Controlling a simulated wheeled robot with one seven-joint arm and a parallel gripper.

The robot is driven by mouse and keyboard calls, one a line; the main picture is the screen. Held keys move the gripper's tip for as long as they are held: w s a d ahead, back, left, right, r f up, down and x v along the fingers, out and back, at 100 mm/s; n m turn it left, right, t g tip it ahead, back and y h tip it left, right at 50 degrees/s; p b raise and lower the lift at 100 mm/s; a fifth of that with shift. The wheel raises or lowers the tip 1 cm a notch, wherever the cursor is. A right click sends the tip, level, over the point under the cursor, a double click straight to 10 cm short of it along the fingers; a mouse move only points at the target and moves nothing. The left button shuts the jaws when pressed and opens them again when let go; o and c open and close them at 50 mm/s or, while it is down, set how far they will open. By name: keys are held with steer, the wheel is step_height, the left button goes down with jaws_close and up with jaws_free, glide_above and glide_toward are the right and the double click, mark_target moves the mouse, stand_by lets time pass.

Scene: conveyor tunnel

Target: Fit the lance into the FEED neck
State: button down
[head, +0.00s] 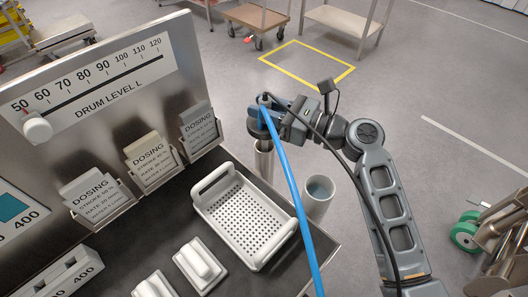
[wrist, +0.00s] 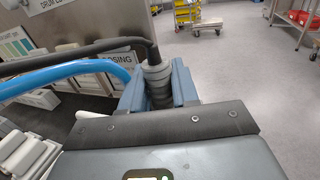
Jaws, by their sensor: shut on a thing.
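My gripper (head: 272,116) is shut on the lance's grey head (head: 264,99), beyond the panel's right end. In the wrist view the lance's ribbed grey head (wrist: 157,84) sits between the two blue-grey fingers (wrist: 158,92). A blue hose (head: 289,180) and a black cable (wrist: 90,49) run from the head. Below my gripper is a pale upright tube (head: 263,162); whether the lance's lower end is in it or apart from it I cannot tell. No neck marked FEED can be read in either view.
An open grey cylinder (head: 318,197) with bluish contents stands beside the dark bench. The upright panel (head: 95,80) carries dosing cards. Open floor with a yellow square (head: 307,65) lies behind.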

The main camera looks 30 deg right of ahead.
step_height(320, 180, up, 3)
steer(key=shift+f+p, duration=0.15)
steer(key=shift+p, duration=0.6)
step_height(320, 180, up, 16)
stand_by(0.6)
step_height(320, 180, up, 8)
steer(key=shift+f, duration=0.25)
stand_by(0.7)
